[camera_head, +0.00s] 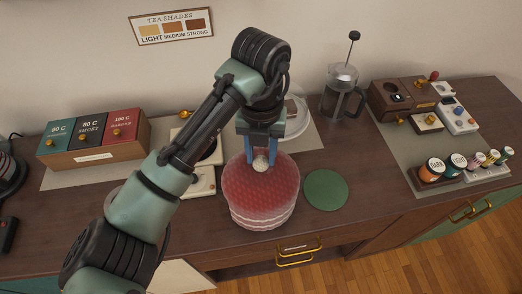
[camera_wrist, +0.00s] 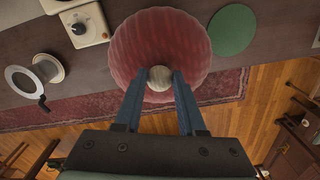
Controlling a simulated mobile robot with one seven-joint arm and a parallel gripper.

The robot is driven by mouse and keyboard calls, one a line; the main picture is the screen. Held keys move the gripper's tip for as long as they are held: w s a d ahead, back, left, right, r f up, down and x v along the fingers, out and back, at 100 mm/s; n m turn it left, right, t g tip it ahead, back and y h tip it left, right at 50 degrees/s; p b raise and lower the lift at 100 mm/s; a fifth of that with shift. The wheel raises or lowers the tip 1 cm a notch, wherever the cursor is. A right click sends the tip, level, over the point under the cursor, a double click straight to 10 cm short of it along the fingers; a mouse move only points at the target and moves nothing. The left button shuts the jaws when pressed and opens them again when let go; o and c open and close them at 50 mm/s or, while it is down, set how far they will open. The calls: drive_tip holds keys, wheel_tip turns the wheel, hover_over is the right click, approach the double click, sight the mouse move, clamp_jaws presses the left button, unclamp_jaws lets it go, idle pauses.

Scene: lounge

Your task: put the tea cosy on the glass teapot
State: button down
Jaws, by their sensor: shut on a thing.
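The tea cosy (camera_head: 262,195) is a red ribbed dome with pale bands at its lower rim and a pale round knob on top. It is upright at the front part of the counter, left of a green round mat. My gripper (camera_head: 262,158) is above it, shut on the knob, which shows between the fingers in the wrist view (camera_wrist: 160,78). I cannot tell whether the cosy touches the counter or hangs just above it. A clear glass vessel (camera_head: 298,112), perhaps the glass teapot, stands behind my gripper and is partly hidden by it. Whatever is under the cosy is hidden.
The green mat (camera_head: 325,190) lies bare beside the cosy. A French press (camera_head: 342,95) stands at the back. Tea boxes (camera_head: 92,140) are at left, and small jars (camera_head: 432,170) at right. The dark counter (camera_head: 370,215) is clear right of the mat.

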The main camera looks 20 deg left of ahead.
drive_tip(key=shift+c, duration=2.1)
unclamp_jaws()
drive_tip(key=shift+r, duration=0.1)
wheel_tip(320, 180, up, 13)
drive_tip(key=shift+p, duration=0.35)
